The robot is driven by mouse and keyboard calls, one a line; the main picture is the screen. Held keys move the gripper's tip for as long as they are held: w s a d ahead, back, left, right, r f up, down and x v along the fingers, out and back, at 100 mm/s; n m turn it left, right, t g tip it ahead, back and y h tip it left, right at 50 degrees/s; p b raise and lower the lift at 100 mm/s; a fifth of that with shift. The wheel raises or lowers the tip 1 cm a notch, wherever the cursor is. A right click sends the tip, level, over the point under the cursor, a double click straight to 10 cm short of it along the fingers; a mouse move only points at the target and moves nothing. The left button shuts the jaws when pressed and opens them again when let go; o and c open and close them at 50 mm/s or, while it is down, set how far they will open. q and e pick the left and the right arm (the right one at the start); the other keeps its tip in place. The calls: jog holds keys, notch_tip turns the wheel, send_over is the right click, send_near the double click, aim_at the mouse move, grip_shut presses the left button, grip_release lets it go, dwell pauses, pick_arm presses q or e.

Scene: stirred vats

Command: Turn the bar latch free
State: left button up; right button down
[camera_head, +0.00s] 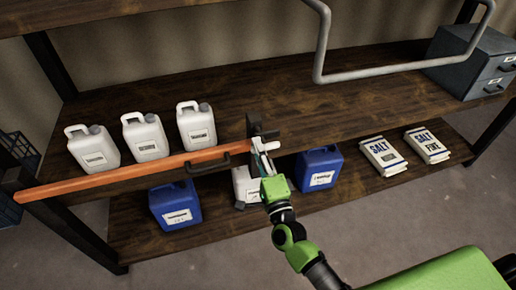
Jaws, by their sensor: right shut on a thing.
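An orange bar (120,179) runs across the front of the shelf, from the left post to near the middle. It has a dark handle (208,164). At its right end stands a dark upright latch piece (254,125). My right gripper (262,158) is at this end, shut on the bar latch. Its fingers and the latch overlap, so the exact grip is partly hidden. My left gripper is out of view.
Several white jugs (144,138) stand on the upper shelf (330,110) behind the bar. Blue jugs (175,205), a partly hidden white jug (244,187) and salt bags (383,157) stand on the lower shelf. A grey pipe (400,68) hangs in front; a grey drawer cabinet (470,62) stands right.

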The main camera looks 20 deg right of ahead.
jog(key=shift+f, duration=0.1)
jog(key=c, duration=2)
grip_release()
jog(key=s, duration=0.4)
jog(key=s+f, duration=0.1)
jog(key=s, duration=0.3)
jog(key=s+f, duration=0.1)
jog(key=s, duration=0.2)
jog(key=shift+s+d+f, duration=0.15)
jog(key=shift+s+d, duration=0.05)
jog(key=shift+s, duration=0.2)
